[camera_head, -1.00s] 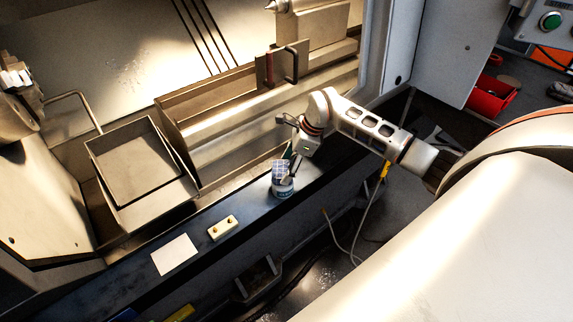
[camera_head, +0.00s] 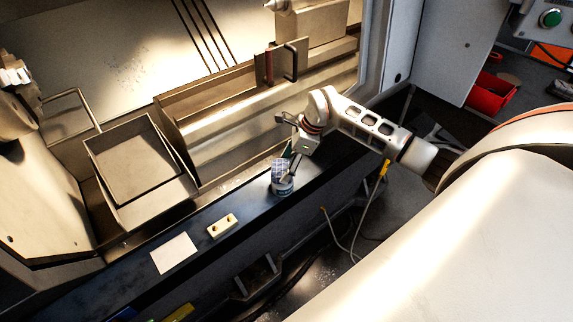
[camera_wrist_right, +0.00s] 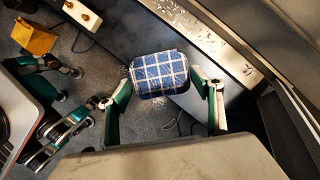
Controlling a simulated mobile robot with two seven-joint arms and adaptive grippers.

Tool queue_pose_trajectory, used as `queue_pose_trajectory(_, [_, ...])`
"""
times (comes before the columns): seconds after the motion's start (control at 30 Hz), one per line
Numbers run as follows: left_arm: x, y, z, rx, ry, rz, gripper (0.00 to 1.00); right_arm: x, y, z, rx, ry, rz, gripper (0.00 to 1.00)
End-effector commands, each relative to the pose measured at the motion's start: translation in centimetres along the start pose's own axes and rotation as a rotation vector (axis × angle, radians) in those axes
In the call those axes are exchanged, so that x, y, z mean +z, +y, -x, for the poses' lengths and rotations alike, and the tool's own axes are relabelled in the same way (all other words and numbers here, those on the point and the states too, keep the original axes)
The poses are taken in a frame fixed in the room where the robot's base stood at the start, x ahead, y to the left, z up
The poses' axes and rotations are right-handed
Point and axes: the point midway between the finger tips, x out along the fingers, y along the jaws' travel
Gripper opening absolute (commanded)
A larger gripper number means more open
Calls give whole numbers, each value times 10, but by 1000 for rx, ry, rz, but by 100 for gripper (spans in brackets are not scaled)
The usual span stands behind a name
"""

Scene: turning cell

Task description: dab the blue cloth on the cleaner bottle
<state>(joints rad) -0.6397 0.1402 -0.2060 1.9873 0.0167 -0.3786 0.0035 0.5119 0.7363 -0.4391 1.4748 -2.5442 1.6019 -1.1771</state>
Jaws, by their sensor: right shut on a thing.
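A blue cloth with a white check (camera_head: 279,167) shows at my right gripper (camera_head: 292,155) in the head view. In the right wrist view the cloth (camera_wrist_right: 158,73) sits as a pad between the two fingers of my right gripper (camera_wrist_right: 160,84), which is shut on it. The cleaner bottle (camera_head: 284,188), white and blue, stands upright on the dark ledge directly below the cloth in the head view. The cloth overlaps its top; I cannot tell whether they touch. The wrist view hides the bottle behind the cloth. My left gripper (camera_wrist_right: 78,98) shows in the wrist view with fingers apart and empty.
A metal tray (camera_head: 188,190) stands behind the ledge. The machine's door panel (camera_head: 425,45) rises at the right. A red bin (camera_head: 490,95) is beyond.

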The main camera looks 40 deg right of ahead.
Motion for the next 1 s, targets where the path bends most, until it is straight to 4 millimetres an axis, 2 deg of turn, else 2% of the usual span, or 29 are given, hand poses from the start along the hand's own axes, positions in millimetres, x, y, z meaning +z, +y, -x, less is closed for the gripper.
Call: queue_pose_trajectory(1.0, [6, 2, -2, 3, -6, 1, 40, -3, 0, -7, 0, 2, 0, 48])
